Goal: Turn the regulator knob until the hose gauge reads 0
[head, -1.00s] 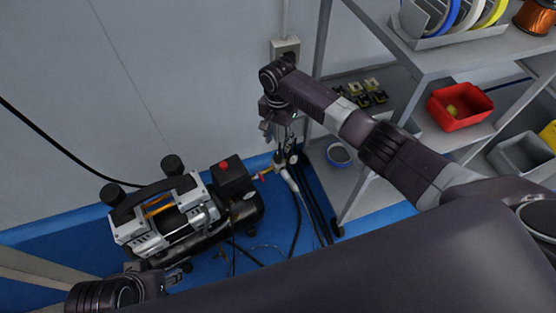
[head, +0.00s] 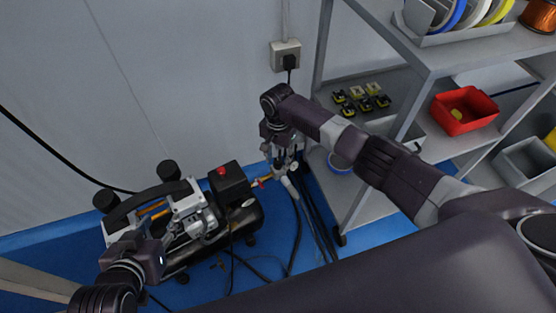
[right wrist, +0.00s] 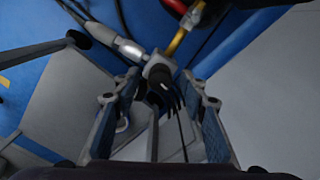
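The regulator (head: 280,166) stands on the compressor's outlet fitting in the head view, partly covered by my right gripper (head: 280,150). In the right wrist view, the dark knob (right wrist: 160,78) lies ahead between the two spread fingers of my right gripper (right wrist: 160,105). The fingers show gaps to the knob on both sides. A small round gauge (head: 293,167) shows beside the regulator; its reading is too small to make out. My left gripper (head: 152,252) is in front of the compressor at the lower left; its fingertips do not show clearly against the machine.
The compressor (head: 240,215) stands on the blue floor, with a red-buttoned box (head: 229,183). Hoses (head: 312,215) run down from the regulator. A grey shelf (head: 355,210) stands close on the right. A wall socket (head: 285,54) is above.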

